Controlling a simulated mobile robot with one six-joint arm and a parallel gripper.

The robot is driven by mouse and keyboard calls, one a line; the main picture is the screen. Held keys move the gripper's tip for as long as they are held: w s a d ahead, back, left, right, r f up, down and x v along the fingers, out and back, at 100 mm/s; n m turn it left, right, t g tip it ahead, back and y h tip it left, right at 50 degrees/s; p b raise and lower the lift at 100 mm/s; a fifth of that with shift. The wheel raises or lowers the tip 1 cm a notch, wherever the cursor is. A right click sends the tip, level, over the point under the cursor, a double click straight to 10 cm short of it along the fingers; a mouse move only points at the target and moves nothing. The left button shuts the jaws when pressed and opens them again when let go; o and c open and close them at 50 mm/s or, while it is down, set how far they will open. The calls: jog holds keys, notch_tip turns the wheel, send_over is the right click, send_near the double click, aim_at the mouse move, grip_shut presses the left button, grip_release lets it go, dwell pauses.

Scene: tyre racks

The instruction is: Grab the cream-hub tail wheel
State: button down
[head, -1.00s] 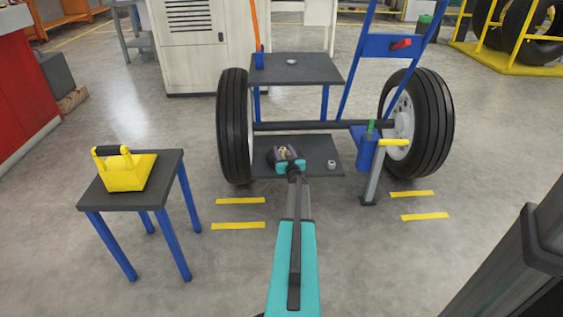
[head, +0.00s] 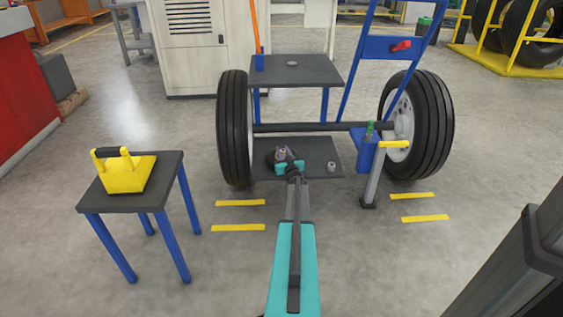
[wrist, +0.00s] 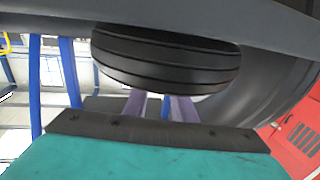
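A small wheel with a black grooved tyre (head: 270,156) is on the lower dark shelf, partly hidden by my gripper. Its tyre (wrist: 165,62) fills the upper middle of the wrist view; no cream hub shows there. My gripper (head: 287,152) is at the wheel's right side in the head view. Its two purple-grey fingers (wrist: 160,103) stand apart, with a gap between them. Their tips are hidden by the tyre, so I cannot tell whether they touch the wheel.
The lower shelf (head: 318,168) also holds a small grey part (head: 331,166). An upper shelf (head: 300,70) is above. Large wheels stand left (head: 234,130) and right (head: 430,125) on a dark axle (head: 310,127). A side table (head: 128,203) with a yellow handled object (head: 128,174) is at left.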

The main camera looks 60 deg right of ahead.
aim_at(283, 150)
jog(key=shift+r, duration=0.15)
jog(key=shift+r+p, duration=0.55)
jog(key=shift+r, duration=0.25)
notch_tip(283, 150, up, 2)
jog(key=shift+r+p, duration=0.1)
jog(key=shift+p, duration=0.5)
jog(key=r+p+v, duration=0.1)
jog(key=p+v, duration=0.2)
jog(key=v, duration=1.3)
jog(key=shift+s+d, duration=0.15)
